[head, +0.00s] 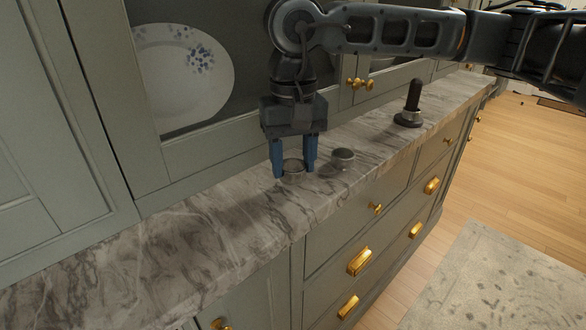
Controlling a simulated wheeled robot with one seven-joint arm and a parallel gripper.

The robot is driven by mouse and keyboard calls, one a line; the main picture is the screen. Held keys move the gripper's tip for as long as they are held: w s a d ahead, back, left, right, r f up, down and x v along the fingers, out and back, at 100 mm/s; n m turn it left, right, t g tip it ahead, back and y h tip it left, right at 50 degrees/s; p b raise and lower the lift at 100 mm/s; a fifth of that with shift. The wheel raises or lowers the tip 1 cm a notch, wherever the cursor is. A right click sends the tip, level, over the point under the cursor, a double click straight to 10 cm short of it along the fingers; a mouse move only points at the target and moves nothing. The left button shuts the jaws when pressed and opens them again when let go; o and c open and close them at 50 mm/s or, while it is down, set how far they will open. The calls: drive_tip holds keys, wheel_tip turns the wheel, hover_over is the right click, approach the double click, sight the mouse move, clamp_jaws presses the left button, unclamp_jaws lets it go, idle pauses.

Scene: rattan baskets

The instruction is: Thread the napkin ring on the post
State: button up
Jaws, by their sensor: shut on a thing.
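My gripper (294,170) points straight down at the marble counter, with its blue fingers closed on the two sides of a grey napkin ring (293,168). This ring is at or very near the counter top; I cannot tell whether it touches. A second grey ring (343,158) sits on the counter just to the right of my gripper. The dark upright post (413,96) stands farther right on a round dark base (406,122). A light grey ring (412,116) is around the foot of the post.
The marble counter (190,240) is clear to the left and between the second ring and the post. Grey-green cabinet doors with brass knobs (358,83) rise close behind it. A plate (185,75) shows behind a cabinet pane. Drawers lie below the front edge.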

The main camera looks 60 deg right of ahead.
wheel_tip(320, 180, up, 2)
drive_tip(key=d+r, duration=0.7)
drive_tip(key=d, duration=0.4)
drive_tip(key=shift+s+d+b, duration=0.3)
drive_tip(key=shift+d+b, duration=0.1)
drive_tip(key=shift+b, duration=0.05)
